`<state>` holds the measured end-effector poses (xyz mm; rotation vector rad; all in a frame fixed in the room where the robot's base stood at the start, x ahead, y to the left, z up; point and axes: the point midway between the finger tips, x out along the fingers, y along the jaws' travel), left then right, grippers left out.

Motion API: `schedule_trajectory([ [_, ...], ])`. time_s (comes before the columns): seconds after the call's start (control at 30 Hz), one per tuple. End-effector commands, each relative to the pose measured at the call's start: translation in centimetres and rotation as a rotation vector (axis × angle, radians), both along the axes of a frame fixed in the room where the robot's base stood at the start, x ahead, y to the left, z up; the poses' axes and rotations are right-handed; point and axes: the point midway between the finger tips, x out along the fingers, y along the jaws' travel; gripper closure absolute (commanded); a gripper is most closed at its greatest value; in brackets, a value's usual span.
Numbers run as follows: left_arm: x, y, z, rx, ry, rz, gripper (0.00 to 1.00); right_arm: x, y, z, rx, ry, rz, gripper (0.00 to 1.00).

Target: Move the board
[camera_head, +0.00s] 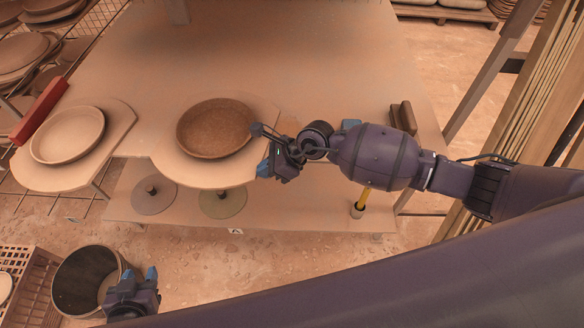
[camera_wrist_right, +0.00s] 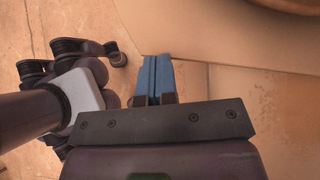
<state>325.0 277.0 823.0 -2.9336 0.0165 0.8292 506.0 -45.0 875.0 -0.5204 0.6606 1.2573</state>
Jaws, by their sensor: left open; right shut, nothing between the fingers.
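A pale rounded board (camera_head: 185,174) lies on the table with its front part past the table's front edge. A brown round dish (camera_head: 215,128) sits on it. My right gripper (camera_head: 264,167) is shut and empty at the board's right front edge. In the right wrist view, its blue fingertips (camera_wrist_right: 157,62) are together beside the board's edge (camera_wrist_right: 220,35); I cannot tell whether they touch it. A second pale board (camera_head: 40,178) with a pale dish (camera_head: 68,135) lies to the left. My left gripper (camera_head: 138,279) is open and empty at lower left, close to a bucket.
A dark bucket (camera_head: 85,283) and a crate (camera_head: 25,270) stand at lower left. A red bar (camera_head: 40,110) lies by the left board. Round discs (camera_head: 153,195) lie on the lower shelf. Brown blocks (camera_head: 403,117) sit at the table's right. The table's back (camera_head: 270,45) is clear.

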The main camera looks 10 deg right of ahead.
Motion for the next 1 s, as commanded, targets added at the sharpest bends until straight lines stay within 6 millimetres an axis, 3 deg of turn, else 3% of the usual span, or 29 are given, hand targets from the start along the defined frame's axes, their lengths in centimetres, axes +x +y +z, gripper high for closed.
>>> schedule_trajectory([
  [0.03,0.0,0.0,-0.1,0.0,0.0,0.0,0.58,0.3,1.5,-0.1,0.001,0.0,0.003,1.0],
  [0.17,0.1,0.0,-0.3,-0.001,0.0,-0.001,0.58,0.9,4.2,-0.2,0.0,0.001,0.004,1.0],
  [1.0,0.2,0.0,-0.1,0.0,-0.004,-0.002,0.58,0.9,3.8,-0.1,-0.002,0.002,0.0,1.0],
])
